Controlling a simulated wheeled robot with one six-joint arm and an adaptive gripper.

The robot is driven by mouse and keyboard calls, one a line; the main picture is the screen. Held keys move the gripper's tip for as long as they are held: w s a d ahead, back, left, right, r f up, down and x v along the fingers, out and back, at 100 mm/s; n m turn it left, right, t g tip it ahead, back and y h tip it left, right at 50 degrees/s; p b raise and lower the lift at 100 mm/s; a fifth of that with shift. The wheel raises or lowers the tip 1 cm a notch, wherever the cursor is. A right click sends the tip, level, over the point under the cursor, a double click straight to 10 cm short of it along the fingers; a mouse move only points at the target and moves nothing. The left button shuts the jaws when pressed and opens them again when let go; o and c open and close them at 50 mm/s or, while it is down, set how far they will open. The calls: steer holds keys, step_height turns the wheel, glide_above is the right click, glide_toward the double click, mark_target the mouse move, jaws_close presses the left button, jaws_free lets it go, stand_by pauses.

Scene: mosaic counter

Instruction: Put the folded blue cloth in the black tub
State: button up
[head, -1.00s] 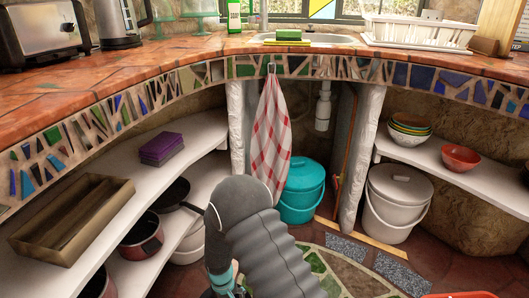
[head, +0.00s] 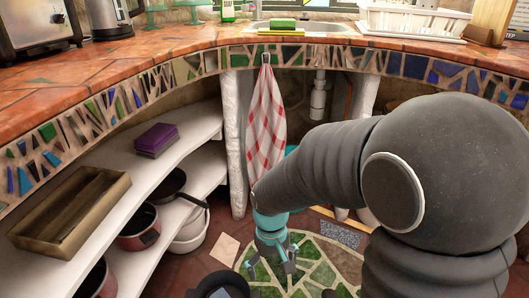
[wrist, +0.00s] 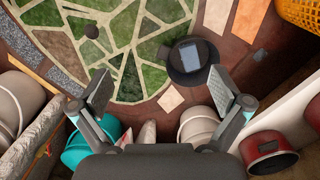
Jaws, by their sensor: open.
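The black tub (wrist: 172,73) is a dark round shape on the floor in the wrist view. A grey-blue rectangular piece that looks like the folded blue cloth (wrist: 188,56) lies within its outline. In the head view the tub (head: 207,283) is cut by the bottom edge, with a bit of the bluish piece (head: 226,293) showing. My gripper (head: 284,262) hangs over the mosaic floor, to the right of and beyond the tub in the head view. Its fingers (wrist: 160,90) are spread with nothing between them, apart from the tub and cloth.
A white shelf (head: 115,205) with pans and a wooden tray (head: 70,215) stands at left. A red-checked towel (head: 266,125) hangs from the counter edge. A teal bucket (wrist: 82,150) and a whitish bucket (wrist: 198,123) stand below. An orange basket (wrist: 302,14) is at a wrist-view corner.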

steer(key=s+d+r+m+t, duration=0.1)
steer(key=s+d+r+t, duration=0.1)
steer(key=r, duration=0.5)
steer(key=s+d+r+m+t+p, duration=0.1)
steer(key=s+d+r+m+t, duration=0.1)
steer(key=s+d+r, duration=0.3)
steer(key=s+d+r+m+t+p, duration=0.1)
steer(key=s+d+r+t, duration=0.1)
steer(key=d+r, duration=0.4)
step_height(320, 180, up, 3)
steer(key=shift+s+d+r+m+t, duration=0.1)
steer(key=shift+s+d+m+t, duration=0.25)
steer(key=shift+s, duration=0.4)
